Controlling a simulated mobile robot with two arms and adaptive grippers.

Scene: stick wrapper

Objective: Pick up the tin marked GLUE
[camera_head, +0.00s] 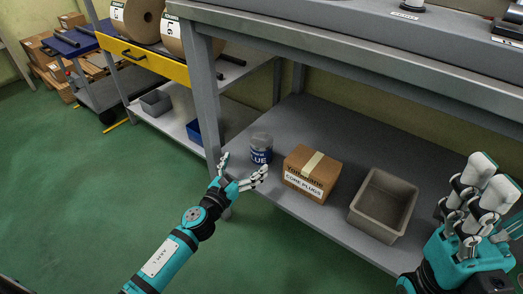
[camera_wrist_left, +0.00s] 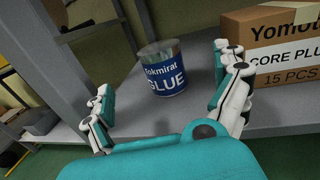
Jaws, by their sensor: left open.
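The tin marked GLUE (camera_head: 261,149) stands upright on the lower shelf of the grey bench, near its left leg. It has a blue label with white letters and a bare metal top. In the left wrist view the tin (camera_wrist_left: 165,74) stands ahead, between the lines of the two fingers. My left gripper (camera_head: 244,165) is open and empty, just in front of the tin and apart from it. My right gripper (camera_head: 490,180) is at the right edge, far from the tin; its opening is unclear.
A cardboard box marked CORE PLUGS (camera_head: 312,173) stands right of the tin, with a grey bin (camera_head: 383,205) further right. The bench leg (camera_head: 207,105) is close left of the tin. The bench top (camera_head: 360,50) overhangs the shelf. The green floor (camera_head: 80,200) is clear.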

